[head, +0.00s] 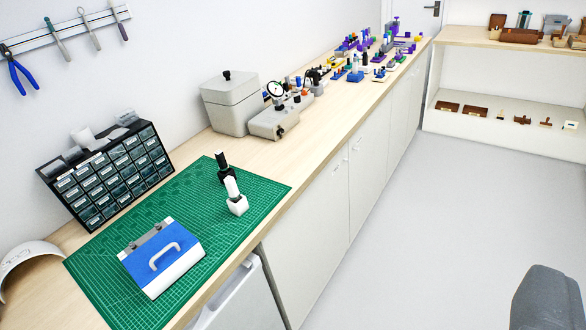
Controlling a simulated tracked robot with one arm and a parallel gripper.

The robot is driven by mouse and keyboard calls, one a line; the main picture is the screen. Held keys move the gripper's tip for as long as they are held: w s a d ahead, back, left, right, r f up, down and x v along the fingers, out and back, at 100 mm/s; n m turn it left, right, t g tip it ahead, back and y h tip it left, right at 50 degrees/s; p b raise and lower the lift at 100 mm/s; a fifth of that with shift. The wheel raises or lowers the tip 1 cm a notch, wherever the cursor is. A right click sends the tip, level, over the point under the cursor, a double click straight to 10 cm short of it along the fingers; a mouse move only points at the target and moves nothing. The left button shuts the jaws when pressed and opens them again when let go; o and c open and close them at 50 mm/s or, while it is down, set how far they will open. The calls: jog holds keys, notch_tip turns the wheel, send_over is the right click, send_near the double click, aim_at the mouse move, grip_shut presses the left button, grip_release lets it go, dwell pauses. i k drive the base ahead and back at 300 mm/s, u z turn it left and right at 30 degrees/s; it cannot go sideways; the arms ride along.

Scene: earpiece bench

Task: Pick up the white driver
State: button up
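A small white upright thing (236,197), which looks like the white driver, stands on the green cutting mat (262,187) on the bench. Its lower part is blocky and its upper part narrower. A similar black one (222,167) stands just behind it. A dark grey rounded part (547,300) at the lower right corner seems to be mine, perhaps of my gripper. No fingertips show, and I cannot tell whether it is open or shut. It is far from the white driver, over the floor side.
A blue and white box with a handle (186,273) lies on the mat's near part. A drawer cabinet (108,177) stands behind the mat. Grey boxes (230,104) stand farther along the bench. The floor (430,230) to the right is clear.

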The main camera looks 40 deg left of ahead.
aim_at(233, 193)
jog(key=u, duration=0.2)
jog(key=i, duration=1.2)
jog(key=u, duration=0.8)
jog(key=i, duration=0.3)
jog(key=u, duration=0.2)
jog(key=k, duration=0.8)
jog(key=u, duration=0.2)
jog(key=i, duration=0.8)
jog(key=z, duration=0.05)
